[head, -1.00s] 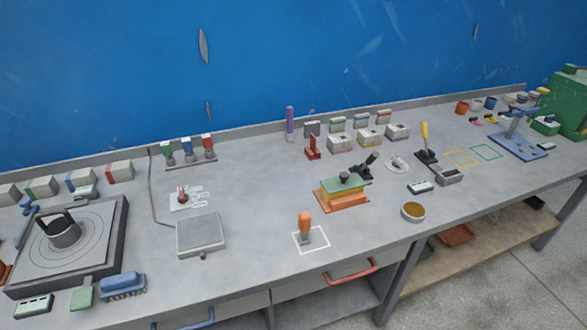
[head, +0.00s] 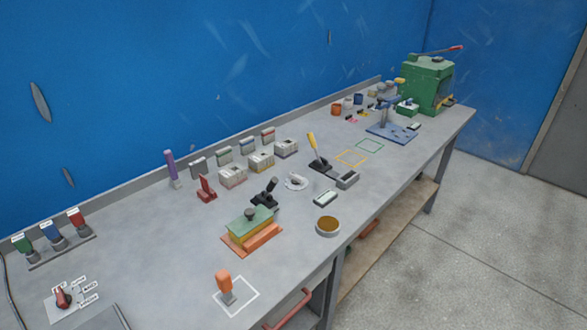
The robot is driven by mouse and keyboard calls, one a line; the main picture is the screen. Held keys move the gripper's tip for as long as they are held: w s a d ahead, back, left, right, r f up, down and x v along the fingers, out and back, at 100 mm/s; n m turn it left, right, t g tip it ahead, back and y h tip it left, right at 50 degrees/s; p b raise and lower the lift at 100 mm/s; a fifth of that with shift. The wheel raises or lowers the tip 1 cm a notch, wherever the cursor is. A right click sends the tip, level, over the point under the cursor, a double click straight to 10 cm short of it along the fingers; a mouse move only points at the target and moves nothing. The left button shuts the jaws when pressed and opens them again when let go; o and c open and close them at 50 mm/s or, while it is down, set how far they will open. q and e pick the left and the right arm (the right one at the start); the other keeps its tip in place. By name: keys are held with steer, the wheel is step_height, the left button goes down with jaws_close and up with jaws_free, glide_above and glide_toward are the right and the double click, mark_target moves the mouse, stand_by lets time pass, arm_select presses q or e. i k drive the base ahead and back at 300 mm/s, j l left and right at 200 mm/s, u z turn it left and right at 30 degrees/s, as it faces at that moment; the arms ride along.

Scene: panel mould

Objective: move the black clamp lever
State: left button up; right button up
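A black clamp lever (head: 266,192) with a thick dark handle stands tilted at the back right of a layered panel mould (head: 252,230). The mould has a green top with a dark round knob, a yellow middle and an orange base. I cannot tell whether the lever touches the mould. Neither of my grippers is in view.
An orange-handled stamp (head: 224,284) stands in a white square in front of the mould. A round brown-topped dish (head: 327,226) is to the right. A yellow-handled lever device (head: 318,152), grey boxes (head: 261,162) and a green machine (head: 428,83) stand farther back.

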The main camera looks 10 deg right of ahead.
mark_target(274, 181)
steer(key=i+j+z, duration=0.25)
steer(key=z, duration=0.15)
steer(key=l+u, duration=0.15)
steer(key=u, duration=0.2)
steer(key=i+l+u, duration=0.1)
steer(key=u, duration=0.3)
steer(key=l+u, duration=0.2)
steer(key=u, duration=0.15)
